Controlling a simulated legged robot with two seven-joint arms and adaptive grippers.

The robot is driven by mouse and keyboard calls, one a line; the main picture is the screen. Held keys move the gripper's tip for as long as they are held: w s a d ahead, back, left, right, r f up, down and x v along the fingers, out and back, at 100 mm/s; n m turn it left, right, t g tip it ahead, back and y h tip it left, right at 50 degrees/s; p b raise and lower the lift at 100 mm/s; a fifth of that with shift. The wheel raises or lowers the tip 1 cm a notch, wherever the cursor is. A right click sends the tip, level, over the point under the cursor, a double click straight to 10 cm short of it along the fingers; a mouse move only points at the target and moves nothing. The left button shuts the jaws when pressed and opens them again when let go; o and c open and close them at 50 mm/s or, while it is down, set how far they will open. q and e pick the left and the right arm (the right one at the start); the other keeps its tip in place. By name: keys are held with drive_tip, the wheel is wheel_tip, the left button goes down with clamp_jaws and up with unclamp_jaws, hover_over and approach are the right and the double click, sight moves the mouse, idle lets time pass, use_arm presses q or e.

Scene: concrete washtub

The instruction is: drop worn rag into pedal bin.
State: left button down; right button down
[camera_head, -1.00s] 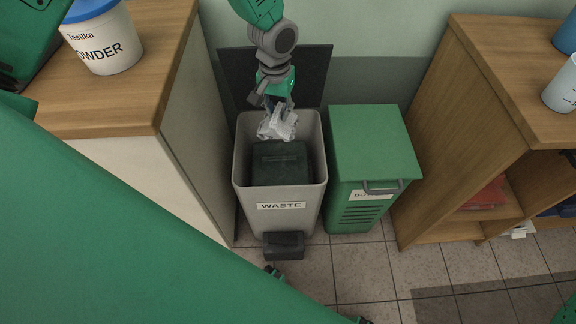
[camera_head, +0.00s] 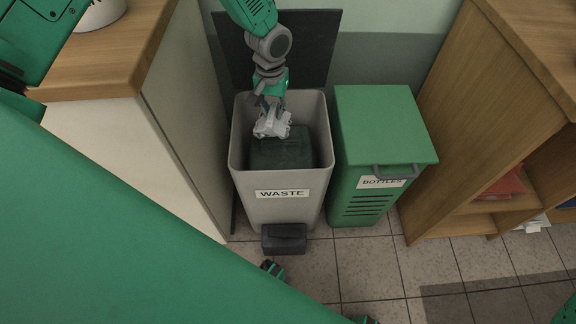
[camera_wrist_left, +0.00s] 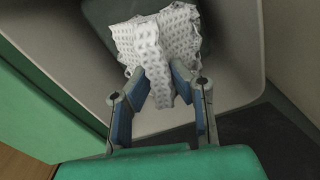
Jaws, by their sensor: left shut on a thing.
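The worn rag (camera_head: 272,122) is a crumpled white cloth with a small grey pattern. My left gripper (camera_head: 270,104) is shut on it and holds it over the open mouth of the pedal bin (camera_head: 282,208). The bin is grey, labelled WASTE, with its dark lid raised behind and a black pedal in front. A dark form shows inside it below the rag. In the left wrist view the rag (camera_wrist_left: 158,45) is bunched between the two fingertips (camera_wrist_left: 160,88), with the bin's interior around it. My right gripper cannot be made out.
A green bin labelled BOTTLES (camera_head: 385,125) stands close to the right of the pedal bin, its lid shut. A wooden-topped counter (camera_head: 105,65) is at the left and a wooden shelf unit (camera_head: 505,110) at the right. Tiled floor (camera_head: 375,265) lies in front.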

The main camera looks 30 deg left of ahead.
use_arm(q)
drive_tip(key=shift+d, duration=0.2)
drive_tip(key=c, duration=1.4)
unclamp_jaws()
drive_tip(key=shift+d, duration=0.1)
drive_tip(key=shift+a+r, duration=0.2)
drive_tip(key=shift+r, duration=0.15)
wheel_tip(320, 180, up, 11)
drive_tip(key=shift+d+r, duration=0.1)
